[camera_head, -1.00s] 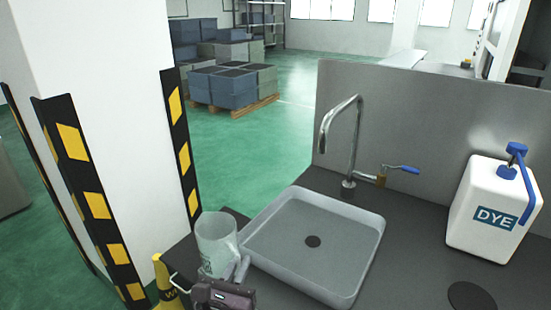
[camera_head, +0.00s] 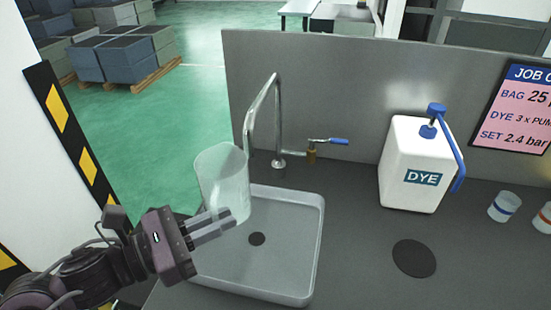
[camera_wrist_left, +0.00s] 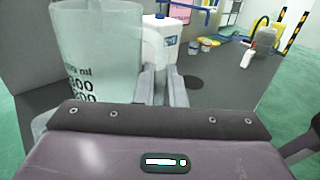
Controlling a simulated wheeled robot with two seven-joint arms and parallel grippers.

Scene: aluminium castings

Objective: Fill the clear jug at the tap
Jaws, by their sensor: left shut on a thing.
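The clear jug (camera_head: 222,180) is upright over the left part of the grey sink (camera_head: 290,290), near the tap spout. In the left wrist view the jug (camera_wrist_left: 98,60) fills the upper left, with printed ml marks, and looks empty. The metal tap (camera_head: 278,120) rises behind the sink, its curved spout beside the jug. Its blue lever (camera_head: 338,141) points right. I see no water flowing. My right gripper is not in view.
A white DYE container (camera_head: 408,185) with a blue pump stands right of the tap. Two small cups (camera_head: 504,206) are at the far right. A dark round disc (camera_head: 414,258) lies on the counter. A grey panel (camera_head: 340,90) stands behind.

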